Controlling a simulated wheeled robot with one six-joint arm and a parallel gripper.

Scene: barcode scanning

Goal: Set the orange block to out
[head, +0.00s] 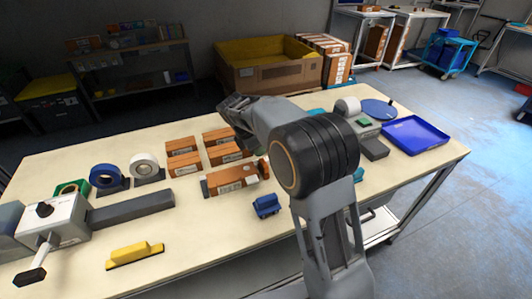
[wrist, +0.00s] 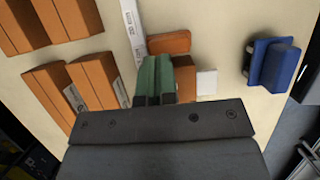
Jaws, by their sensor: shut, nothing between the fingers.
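The orange block (wrist: 168,43) lies on the table just beyond my fingertips in the wrist view. A second orange surface (wrist: 183,79) shows beside my fingers; I cannot tell whether both belong to one piece. In the head view an orange block with a white label (head: 228,181) lies in front of several similar boxes, with a grey piece at its left end. My gripper (wrist: 155,63) has green fingers, shut and empty, close to the orange block. Whether they touch it is unclear. In the head view my arm hides the fingertips.
Orange-brown boxes (wrist: 90,76) stand close on the left in the wrist view. A blue block (wrist: 272,65) is to the right, also in the head view (head: 267,206). A yellow block (head: 135,254), tape rolls (head: 144,166) and a blue tray (head: 415,133) share the table.

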